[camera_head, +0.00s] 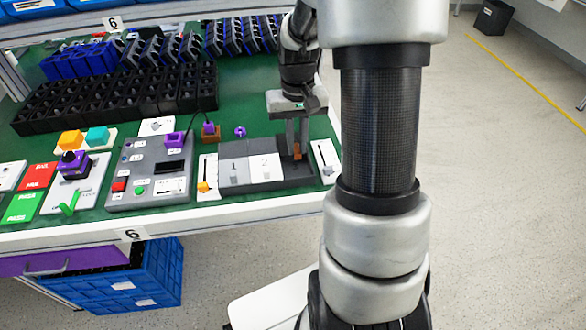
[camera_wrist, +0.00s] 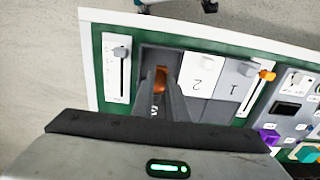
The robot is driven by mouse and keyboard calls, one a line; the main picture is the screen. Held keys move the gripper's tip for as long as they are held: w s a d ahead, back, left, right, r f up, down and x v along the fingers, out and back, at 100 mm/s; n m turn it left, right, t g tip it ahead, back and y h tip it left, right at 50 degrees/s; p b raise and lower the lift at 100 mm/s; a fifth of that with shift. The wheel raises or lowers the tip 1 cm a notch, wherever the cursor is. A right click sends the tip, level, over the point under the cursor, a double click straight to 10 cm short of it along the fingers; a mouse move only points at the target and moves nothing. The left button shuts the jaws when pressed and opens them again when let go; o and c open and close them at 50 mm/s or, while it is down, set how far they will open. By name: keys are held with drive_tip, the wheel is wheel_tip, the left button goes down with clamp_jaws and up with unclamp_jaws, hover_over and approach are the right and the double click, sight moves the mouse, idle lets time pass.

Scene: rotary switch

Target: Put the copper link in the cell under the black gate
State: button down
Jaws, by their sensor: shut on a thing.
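My gripper (camera_head: 297,150) points down at the right end of a dark box and is shut on the copper link (camera_head: 298,153). The link also shows as an orange-brown piece between the fingertips in the wrist view (camera_wrist: 160,80); the fingers hide part of it. The box has a grey cover marked 1 (camera_head: 233,171), a white cover marked 2 (camera_head: 266,167), and a dark section (camera_head: 295,174) at its right end, below the fingertips. In the wrist view this dark section (camera_wrist: 152,58) lies around the fingers. I cannot tell the black gate apart from the cell there.
A slider plate with a grey knob (camera_wrist: 121,53) stands close beside the dark section. A slider with an orange knob (camera_head: 203,186) stands at the box's other end. Left of it is a grey control panel (camera_head: 150,172). Black bins (camera_head: 120,95) fill the table's back.

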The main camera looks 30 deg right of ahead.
sight(297, 173)
wheel_tip(297, 173, down, 7)
drive_tip(key=shift+s+f+b, duration=0.1)
drive_tip(key=shift+f+b, duration=0.05)
drive_tip(key=shift+b, duration=0.45)
drive_tip(key=shift+f, duration=0.2)
drive_tip(key=c, duration=1.7)
unclamp_jaws()
drive_tip(key=shift+c, duration=0.2)
drive_tip(key=shift+r, duration=0.1)
